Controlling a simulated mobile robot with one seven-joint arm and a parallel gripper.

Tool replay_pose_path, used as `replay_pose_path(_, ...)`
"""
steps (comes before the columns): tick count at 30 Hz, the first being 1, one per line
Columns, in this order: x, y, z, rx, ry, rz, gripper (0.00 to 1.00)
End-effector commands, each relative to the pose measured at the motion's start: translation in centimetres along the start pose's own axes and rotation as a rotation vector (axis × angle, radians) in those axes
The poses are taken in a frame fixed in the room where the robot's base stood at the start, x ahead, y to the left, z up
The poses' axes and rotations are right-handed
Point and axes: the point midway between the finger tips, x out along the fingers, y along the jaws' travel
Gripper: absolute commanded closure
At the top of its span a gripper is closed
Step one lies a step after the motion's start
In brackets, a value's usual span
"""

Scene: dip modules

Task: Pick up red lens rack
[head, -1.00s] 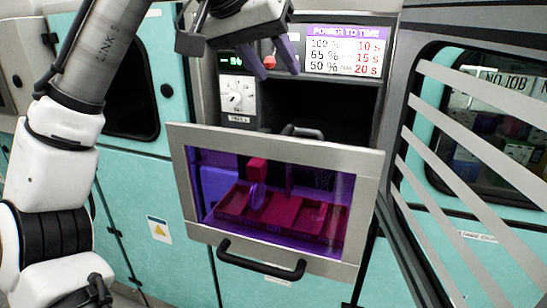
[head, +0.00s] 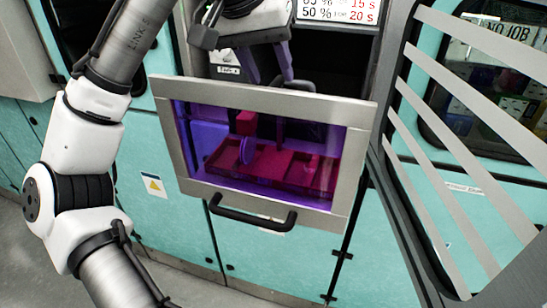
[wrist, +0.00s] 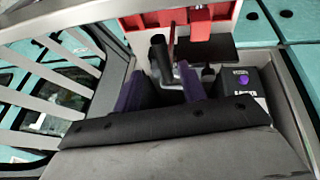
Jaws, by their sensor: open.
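The red lens rack (head: 272,168) sits low behind the purple-tinted window of the open drawer front in the head view. A red upright block and a round purple disc show at its left part. Red parts of it show along the top edge of the wrist view (wrist: 215,22). My gripper (head: 269,78) has two purple fingers, apart and empty, just above the drawer's top edge. In the wrist view my gripper (wrist: 160,78) points toward the red parts, with a black bent handle (wrist: 165,60) showing between the fingers. The tint hides the rack's details.
The drawer front (head: 270,94) has a grey metal frame and a black handle (head: 252,217). A dark opening lies behind it. A slatted grey door (head: 440,150) stands open at the right. A black box with a purple button (wrist: 243,85) is right of the fingers.

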Motion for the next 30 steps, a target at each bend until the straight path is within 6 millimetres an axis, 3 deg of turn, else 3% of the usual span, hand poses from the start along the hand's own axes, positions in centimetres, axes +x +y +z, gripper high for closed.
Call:
replay_pose_path(10,3.9,-0.5,0.3,0.003,-0.002,0.002,0.59)
replay_pose_path(20,4.6,-0.6,0.3,0.001,0.0,0.0,0.59)
replay_pose_path(30,4.6,-0.6,0.3,0.001,0.0,0.0,1.0)
